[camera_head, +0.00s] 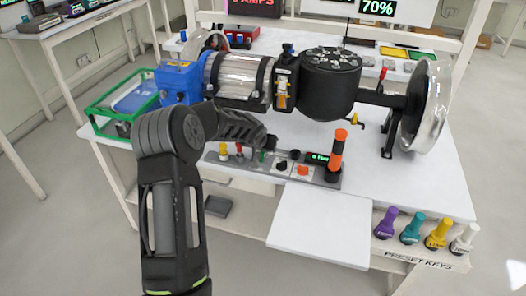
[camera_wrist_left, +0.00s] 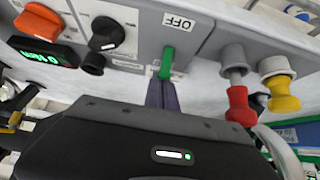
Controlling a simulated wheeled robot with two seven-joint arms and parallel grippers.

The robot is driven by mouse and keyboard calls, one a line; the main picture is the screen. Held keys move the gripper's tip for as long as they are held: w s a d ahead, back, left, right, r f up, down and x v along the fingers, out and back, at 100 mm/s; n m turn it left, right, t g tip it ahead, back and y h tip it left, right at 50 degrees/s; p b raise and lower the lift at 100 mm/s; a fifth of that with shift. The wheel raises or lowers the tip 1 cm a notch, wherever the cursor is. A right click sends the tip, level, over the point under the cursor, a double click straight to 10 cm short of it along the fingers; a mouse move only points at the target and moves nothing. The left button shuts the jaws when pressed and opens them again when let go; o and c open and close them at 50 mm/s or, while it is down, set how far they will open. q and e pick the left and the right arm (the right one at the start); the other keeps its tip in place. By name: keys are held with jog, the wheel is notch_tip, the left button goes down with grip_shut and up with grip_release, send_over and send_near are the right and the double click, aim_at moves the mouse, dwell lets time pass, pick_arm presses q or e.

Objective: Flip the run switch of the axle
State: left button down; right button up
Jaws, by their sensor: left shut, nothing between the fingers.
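The run switch is a small green lever (camera_wrist_left: 167,63) on the grey control panel (camera_wrist_left: 205,40), beside a white label reading OFF (camera_wrist_left: 178,21). In the head view the green lever (camera_head: 262,156) shows at the panel's middle, partly behind my left gripper. The axle rig (camera_head: 240,80), with a blue housing, clear drum and black casing, stands behind the panel. My left gripper (camera_wrist_left: 162,94) is shut and empty, its fingertips right at the lever's lower end in the wrist view. I cannot tell whether they touch it. My right gripper is not in view.
Near the lever are a red plug (camera_wrist_left: 240,105), a yellow plug (camera_wrist_left: 282,94), a black knob (camera_wrist_left: 107,34) and an orange knob (camera_wrist_left: 42,22). An orange-topped post (camera_head: 337,150) stands at the panel's right end. Coloured preset keys (camera_head: 437,234) line the table's front right. The white board (camera_head: 325,225) is clear.

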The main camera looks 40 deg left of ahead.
aim_at(261, 157)
pick_arm(q)
jog(key=shift+s+d+f+b, duration=0.15)
jog(key=shift+s+f+b, duration=0.15)
jog(key=shift+s+f, duration=0.55)
jog(key=shift+s+d+b, duration=0.2)
jog(key=shift+s+b, duration=0.2)
jog(key=shift+s, duration=0.15)
jog(key=shift+s+d+b, duration=0.15)
jog(key=shift+s+b, duration=0.2)
jog(key=shift+s, duration=0.2)
jog(key=shift+w+a+r+p, duration=0.1)
jog(key=shift+w+r+p, duration=0.15)
jog(key=shift+r+p, duration=0.4)
jog(key=shift+w+a+r+p, duration=0.1)
jog(key=shift+w+r+p, duration=0.1)
jog(key=shift+r+p, duration=0.4)
jog(key=shift+w+r+p, duration=0.2)
jog(key=shift+r+p, duration=0.5)
jog(key=shift+r, duration=0.6)
jog(key=shift+w+r+p, duration=0.2)
jog(key=shift+r+p, duration=0.5)
jog(key=shift+r, duration=0.6)
jog(key=shift+s+d+f, duration=0.1)
